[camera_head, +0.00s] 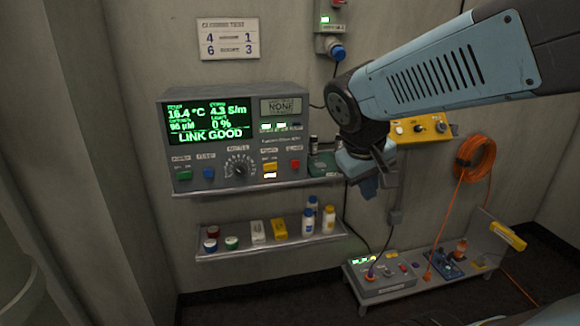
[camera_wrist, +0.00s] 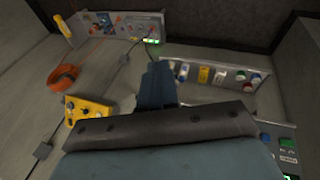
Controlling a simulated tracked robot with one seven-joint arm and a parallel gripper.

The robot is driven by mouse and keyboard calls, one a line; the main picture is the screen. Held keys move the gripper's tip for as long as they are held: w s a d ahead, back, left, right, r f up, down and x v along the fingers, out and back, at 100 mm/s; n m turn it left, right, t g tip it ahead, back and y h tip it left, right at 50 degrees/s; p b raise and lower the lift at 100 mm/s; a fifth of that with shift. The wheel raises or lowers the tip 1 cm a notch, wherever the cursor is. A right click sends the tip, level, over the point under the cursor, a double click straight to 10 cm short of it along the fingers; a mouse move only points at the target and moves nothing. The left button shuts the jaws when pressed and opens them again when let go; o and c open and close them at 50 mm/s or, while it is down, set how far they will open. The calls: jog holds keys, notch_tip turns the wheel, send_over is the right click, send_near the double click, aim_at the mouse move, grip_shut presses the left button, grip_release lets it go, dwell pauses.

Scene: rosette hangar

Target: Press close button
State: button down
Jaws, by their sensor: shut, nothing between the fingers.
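A grey console (camera_head: 222,95) on the wall has a green screen reading "LINK GOOD". Its front carries a green button (camera_head: 184,175), a blue button (camera_head: 208,173), a dial (camera_head: 238,170), a yellow switch (camera_head: 270,167) and a red button (camera_head: 295,164). The small labels are too blurred to tell which says close. My gripper (camera_head: 368,186) is shut and empty, pointing down to the right of the console, apart from its buttons. In the wrist view my gripper (camera_wrist: 160,72) hides part of the shelf; a piece of the console (camera_wrist: 283,145) shows at the lower right.
A shelf (camera_head: 240,252) below the console holds bottles, boxes and small jars. A yellow control box (camera_head: 415,129) and an orange cable coil (camera_head: 474,158) are on the wall at right. A low bench (camera_head: 395,292) with devices stands below. A wall sign (camera_head: 229,38) hangs above.

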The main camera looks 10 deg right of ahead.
aim_at(295, 164)
jog(key=w+d+f+n+h, duration=0.2)
jog(key=w+f+n+h, duration=0.15)
jog(key=w, duration=0.35)
jog(key=w+d+f+n+h, duration=0.2)
jog(key=w+n+h, duration=0.15)
jog(key=w, duration=0.45)
jog(key=w+a+f+n+t, duration=0.7)
jog(key=w+a+f+t, duration=0.1)
jog(key=w, duration=0.4)
jog(key=shift+w+a+f, duration=0.3)
jog(key=shift+w+a, duration=0.1)
jog(key=shift+a, duration=0.1)
jog(key=shift+w, duration=4.4)
jog(key=shift+w, duration=0.15)
jog(key=shift+w, duration=0.2)
